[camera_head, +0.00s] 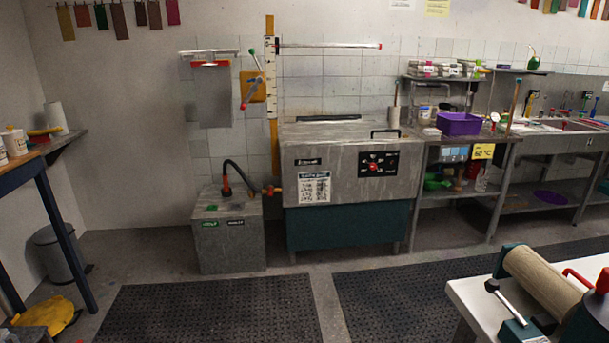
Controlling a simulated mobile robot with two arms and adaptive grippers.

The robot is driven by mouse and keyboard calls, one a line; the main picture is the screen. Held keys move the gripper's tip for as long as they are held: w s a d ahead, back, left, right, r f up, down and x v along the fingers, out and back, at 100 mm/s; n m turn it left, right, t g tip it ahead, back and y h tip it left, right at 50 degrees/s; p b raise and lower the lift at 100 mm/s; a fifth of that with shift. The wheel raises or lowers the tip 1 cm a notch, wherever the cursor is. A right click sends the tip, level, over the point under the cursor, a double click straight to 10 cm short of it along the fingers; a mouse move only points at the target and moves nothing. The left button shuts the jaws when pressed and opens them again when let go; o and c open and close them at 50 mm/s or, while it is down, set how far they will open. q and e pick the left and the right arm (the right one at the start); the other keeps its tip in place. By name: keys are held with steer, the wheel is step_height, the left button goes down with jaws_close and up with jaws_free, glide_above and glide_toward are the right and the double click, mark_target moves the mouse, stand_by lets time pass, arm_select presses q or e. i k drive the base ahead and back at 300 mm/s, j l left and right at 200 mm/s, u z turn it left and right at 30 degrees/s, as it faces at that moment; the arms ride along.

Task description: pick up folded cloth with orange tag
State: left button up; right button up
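I cannot make out a folded cloth with an orange tag anywhere in this view. A crumpled yellow item (47,315) lies on the floor at the lower left, and I see no orange tag on it. Small coloured swatches hang along the top of the wall, too small to show tags. Neither of my grippers is in view.
A steel vat (350,160) stands against the back wall beside a grey box (228,232). A sink counter (560,140) and purple basin (460,124) are right. A white table (470,300) with a roller machine (545,280) is at lower right. Dark mats (210,310) cover open floor.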

mark_target(428, 131)
steer(key=i, duration=0.75)
steer(key=i+j, duration=0.15)
steer(key=i, duration=0.6)
steer(key=i+z, duration=0.1)
steer(key=i, duration=0.65)
steer(key=i+l+z, duration=0.15)
steer(key=i+z, duration=0.85)
steer(key=z, duration=0.15)
steer(key=i+j+z, duration=0.2)
steer(key=i+z, duration=0.2)
steer(key=i+l+z, duration=0.1)
steer(key=i+z, duration=0.2)
steer(key=i, duration=0.3)
steer(key=i+z, duration=0.3)
steer(key=i, duration=0.3)
steer(key=i+l+u, duration=0.1)
steer(key=i+u, duration=0.25)
steer(key=i+l+u, duration=0.2)
steer(key=i+u, duration=0.15)
steer(key=i, duration=0.2)
